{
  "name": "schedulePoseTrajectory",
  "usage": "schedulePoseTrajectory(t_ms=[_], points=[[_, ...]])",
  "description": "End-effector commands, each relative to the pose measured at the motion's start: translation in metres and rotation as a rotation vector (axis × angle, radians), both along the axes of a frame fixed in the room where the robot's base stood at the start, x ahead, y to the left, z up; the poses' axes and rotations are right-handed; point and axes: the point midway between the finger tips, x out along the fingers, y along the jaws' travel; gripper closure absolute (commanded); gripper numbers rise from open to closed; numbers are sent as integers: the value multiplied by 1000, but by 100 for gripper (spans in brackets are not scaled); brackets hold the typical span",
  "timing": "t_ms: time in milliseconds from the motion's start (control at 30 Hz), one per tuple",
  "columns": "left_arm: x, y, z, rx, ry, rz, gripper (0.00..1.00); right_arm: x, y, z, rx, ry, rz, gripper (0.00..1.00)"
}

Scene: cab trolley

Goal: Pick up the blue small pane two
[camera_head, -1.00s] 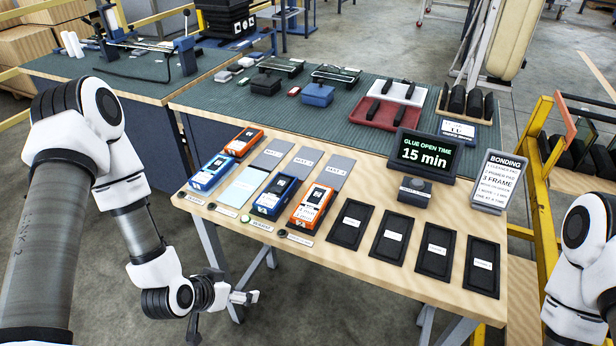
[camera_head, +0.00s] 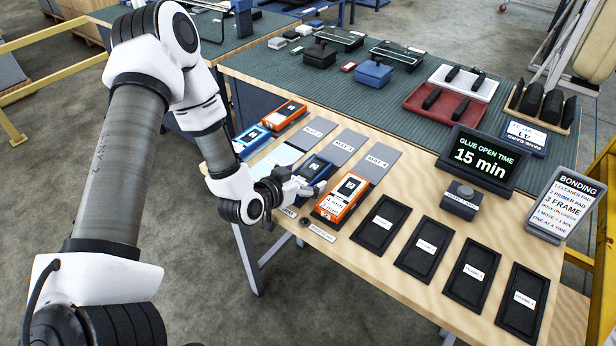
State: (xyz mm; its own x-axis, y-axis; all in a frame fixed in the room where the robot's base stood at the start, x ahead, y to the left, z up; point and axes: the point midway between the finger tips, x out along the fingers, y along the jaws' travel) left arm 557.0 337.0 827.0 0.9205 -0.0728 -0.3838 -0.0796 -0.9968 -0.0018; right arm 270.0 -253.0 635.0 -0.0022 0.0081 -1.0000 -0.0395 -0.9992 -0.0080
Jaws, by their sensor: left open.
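Two blue panes with white labels lie on the wooden table. I cannot read which is number two. My left gripper (camera_head: 308,187) is open and empty at the near end of the first blue pane, covering part of it. I cannot tell whether it touches the pane. My right gripper is out of view.
Another orange pane (camera_head: 284,115) lies at the back left. Grey mats (camera_head: 344,148) lie between the panes. Black frame trays (camera_head: 425,248) line the right front. A "Glue open time 15 min" display (camera_head: 484,160) and a bonding sign (camera_head: 558,203) stand at the right.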

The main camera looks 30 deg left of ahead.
Motion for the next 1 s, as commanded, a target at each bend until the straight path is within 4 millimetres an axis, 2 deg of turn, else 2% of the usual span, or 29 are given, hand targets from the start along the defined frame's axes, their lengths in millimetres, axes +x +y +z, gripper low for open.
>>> schedulePoseTrajectory(t_ms=[233,267,300,433,467,800,1000], points=[[4,0,-2,-2,0,1,6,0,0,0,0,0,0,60],[4,0,-2,-2,0,1,13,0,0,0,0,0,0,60],[4,0,-2,-2,0,1,28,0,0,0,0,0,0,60],[4,0,-2,-2,1,1,74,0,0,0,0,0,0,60],[4,0,-2,-2,1,1,79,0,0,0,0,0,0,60],[4,0,0,-2,1,1,79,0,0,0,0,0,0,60],[5,0,16,-3,-2,2,79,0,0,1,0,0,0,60]])
